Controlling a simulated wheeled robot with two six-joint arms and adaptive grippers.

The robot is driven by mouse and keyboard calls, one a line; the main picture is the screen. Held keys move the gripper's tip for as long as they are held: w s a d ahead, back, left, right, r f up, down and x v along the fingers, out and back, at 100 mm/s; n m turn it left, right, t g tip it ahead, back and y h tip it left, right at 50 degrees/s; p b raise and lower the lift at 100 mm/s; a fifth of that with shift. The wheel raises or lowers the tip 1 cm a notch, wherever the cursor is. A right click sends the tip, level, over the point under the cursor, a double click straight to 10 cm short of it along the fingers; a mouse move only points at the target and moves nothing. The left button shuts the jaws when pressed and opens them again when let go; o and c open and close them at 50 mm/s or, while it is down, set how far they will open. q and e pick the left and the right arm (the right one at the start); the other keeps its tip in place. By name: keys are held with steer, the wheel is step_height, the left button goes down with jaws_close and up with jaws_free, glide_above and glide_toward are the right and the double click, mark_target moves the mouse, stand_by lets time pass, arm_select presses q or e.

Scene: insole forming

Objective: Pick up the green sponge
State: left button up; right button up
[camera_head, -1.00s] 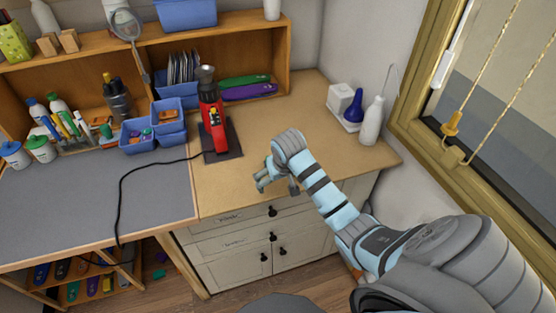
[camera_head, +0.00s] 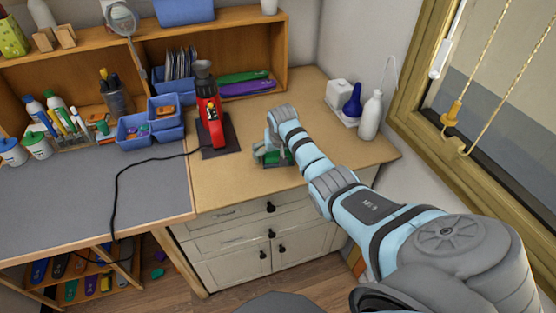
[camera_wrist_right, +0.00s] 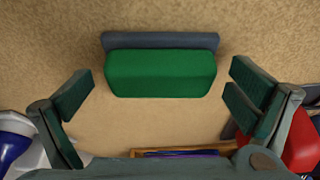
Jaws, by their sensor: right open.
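The green sponge (camera_wrist_right: 160,75) lies on the tan worktop in the right wrist view, a green block with a dark blue-grey layer along its upper edge. My right gripper (camera_wrist_right: 162,88) is open, with one finger off each side of the sponge and clear gaps to both ends. In the head view my right gripper (camera_head: 266,150) is low over the worktop, right of the red machine. A bit of green (camera_head: 282,156) shows beside it, mostly hidden by the gripper and arm. My left gripper is not in view.
The red machine (camera_head: 210,112) on a dark base stands left of my right gripper. A white tray with a blue bottle (camera_head: 352,104) and a white bottle (camera_head: 370,118) are to the right. Blue bins (camera_head: 134,132) stand at the left. The front of the worktop (camera_head: 225,190) is clear.

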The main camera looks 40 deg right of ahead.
mark_target(278, 153)
steer(key=shift+w+f, duration=0.1)
steer(key=c, duration=1.2)
step_height(278, 153, up, 20)
steer(key=shift+r+p, duration=0.1)
steer(key=shift+p, duration=0.65)
